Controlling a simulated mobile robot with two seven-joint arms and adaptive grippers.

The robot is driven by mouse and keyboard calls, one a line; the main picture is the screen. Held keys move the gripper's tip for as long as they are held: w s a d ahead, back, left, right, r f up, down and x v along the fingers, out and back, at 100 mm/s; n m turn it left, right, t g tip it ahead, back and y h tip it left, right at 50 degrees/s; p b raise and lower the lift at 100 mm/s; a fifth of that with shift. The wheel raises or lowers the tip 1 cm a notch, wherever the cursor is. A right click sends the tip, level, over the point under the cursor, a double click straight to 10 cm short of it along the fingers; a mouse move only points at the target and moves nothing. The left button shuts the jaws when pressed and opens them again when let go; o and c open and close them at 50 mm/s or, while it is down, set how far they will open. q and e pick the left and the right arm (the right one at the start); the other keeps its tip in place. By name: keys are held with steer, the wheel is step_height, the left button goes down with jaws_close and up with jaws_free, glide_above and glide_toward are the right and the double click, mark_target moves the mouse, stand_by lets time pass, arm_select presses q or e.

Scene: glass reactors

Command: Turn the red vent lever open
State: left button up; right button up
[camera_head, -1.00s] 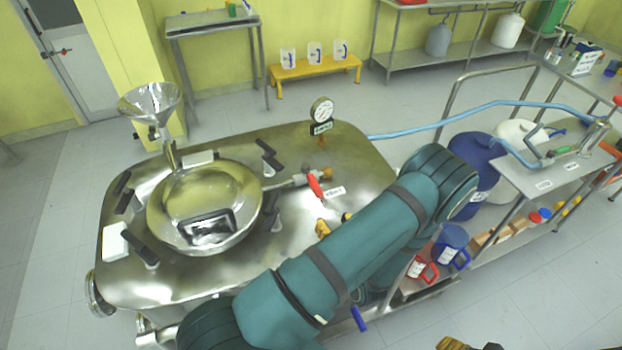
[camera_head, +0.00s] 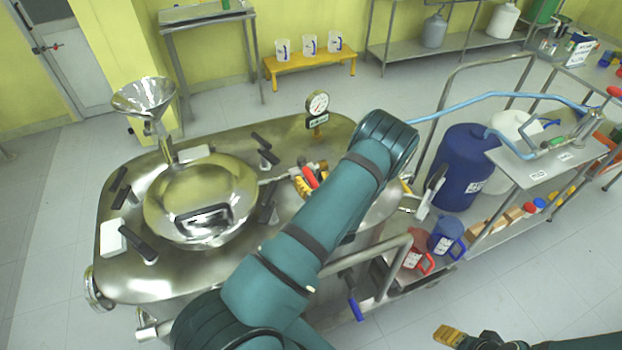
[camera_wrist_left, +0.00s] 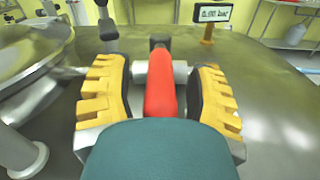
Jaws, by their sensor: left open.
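The red vent lever (camera_head: 311,178) sits on a small metal valve on top of the steel reactor lid (camera_head: 340,135). My left gripper (camera_head: 303,185) is at the lever, mostly behind my teal forearm. In the left wrist view the red lever (camera_wrist_left: 161,85) stands between the open yellow-padded fingers of my left gripper (camera_wrist_left: 160,97), with a gap on each side. The lever's near end is hidden there by a teal part. The yellow fingertips of my right gripper (camera_head: 449,336) show at the bottom edge, away from the reactor; their opening is unclear.
A round gauge (camera_head: 318,103) on a post stands behind the lever. The domed hatch (camera_head: 200,195) with black-handled clamps lies to the left, with a funnel (camera_head: 144,98) behind it. A blue hose (camera_head: 480,98) runs right to a steel cart (camera_head: 540,168).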

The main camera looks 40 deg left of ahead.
arm_select(q)
steer(key=shift+a, duration=0.1)
jaws_close()
steer(key=shift+w, duration=0.1)
